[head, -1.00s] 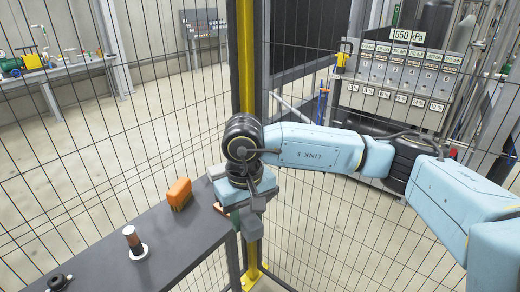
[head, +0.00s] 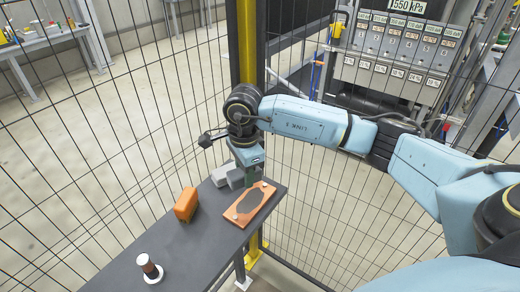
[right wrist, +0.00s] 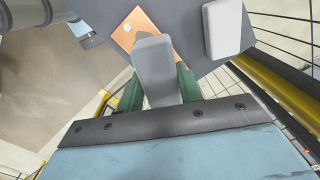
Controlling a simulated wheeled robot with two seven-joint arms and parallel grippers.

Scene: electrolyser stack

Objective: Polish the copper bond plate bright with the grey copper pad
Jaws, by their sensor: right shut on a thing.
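The copper bond plate (head: 268,190) lies on the dark bench top, with a dull dark patch over its middle and bright copper around it. My right gripper (head: 247,180) is at the plate's far end. It is shut on a grey pad (head: 236,179), which also shows between the green fingers in the right wrist view (right wrist: 155,65). The pad overlaps part of the plate (right wrist: 128,38) in that view; I cannot tell whether they touch. A second, lighter grey block (head: 221,174) lies on the bench beside the held pad, also in the right wrist view (right wrist: 222,28). My left gripper is not in view.
An orange block (head: 185,205) stands on the bench (head: 200,245) left of the plate. A brown cylinder on a white base (head: 149,268) stands nearer the front. A wire mesh fence and a yellow post (head: 246,60) rise close behind the bench.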

